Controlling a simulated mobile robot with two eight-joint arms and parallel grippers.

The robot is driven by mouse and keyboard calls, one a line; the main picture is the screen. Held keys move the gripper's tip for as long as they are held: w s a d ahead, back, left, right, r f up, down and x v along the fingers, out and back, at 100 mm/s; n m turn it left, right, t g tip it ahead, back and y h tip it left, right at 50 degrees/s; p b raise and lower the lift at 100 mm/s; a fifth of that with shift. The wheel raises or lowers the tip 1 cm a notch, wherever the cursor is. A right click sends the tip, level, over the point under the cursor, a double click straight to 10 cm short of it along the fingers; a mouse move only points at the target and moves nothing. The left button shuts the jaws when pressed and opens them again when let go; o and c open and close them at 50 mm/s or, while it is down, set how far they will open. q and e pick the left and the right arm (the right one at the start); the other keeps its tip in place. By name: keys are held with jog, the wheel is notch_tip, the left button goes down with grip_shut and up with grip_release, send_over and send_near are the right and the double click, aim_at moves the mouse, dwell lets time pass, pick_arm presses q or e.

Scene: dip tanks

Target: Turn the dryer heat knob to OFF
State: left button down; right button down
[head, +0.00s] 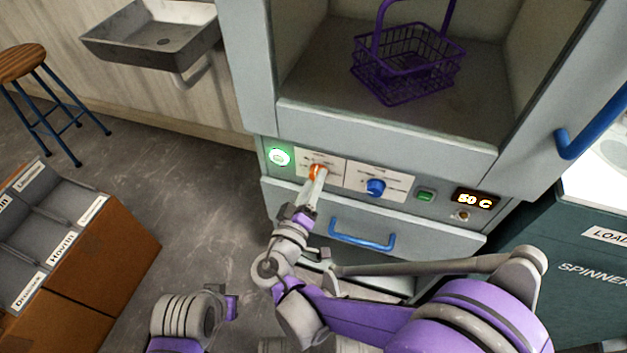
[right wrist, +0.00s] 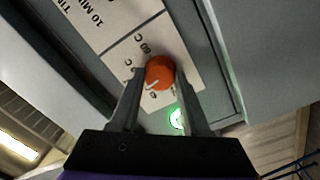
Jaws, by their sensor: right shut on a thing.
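The orange knob (head: 317,172) sits on a white label plate on the dryer's control panel, left of the blue knob (head: 376,187). My right gripper (head: 318,178) reaches up to the orange knob and is shut on it. In the right wrist view the orange knob (right wrist: 160,72) lies between the two fingertips (right wrist: 160,80), with a pale pointer mark on its face. The label text around it is partly hidden and too small to read fully. The display (head: 474,200) reads 50 C. My left arm shows at the bottom left, but its jaws are not clear.
A green-lit button (head: 278,157) is left of the orange knob. A small green switch (head: 425,196) is right of the blue knob. A blue drawer handle (head: 362,235) sticks out below. A purple basket (head: 408,65) stands inside the dryer. A spinner (head: 580,250) stands at the right.

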jog(key=shift+d+r+n+y+p, duration=0.15)
jog(key=shift+n+p, duration=0.2)
jog(key=shift+n, duration=3.75)
jog(key=shift+a+f+n+y+p, duration=0.15)
jog(key=shift+n+p, duration=0.15)
jog(key=shift+n, duration=3.8)
jog(key=shift+d+r+n, duration=0.1)
jog(key=shift+n, duration=0.2)
jog(key=shift+c, duration=1.9)
grip_release()
jog(key=v, duration=1)
jog(key=shift+s+p, duration=0.35)
jog(key=shift+s, duration=0.05)
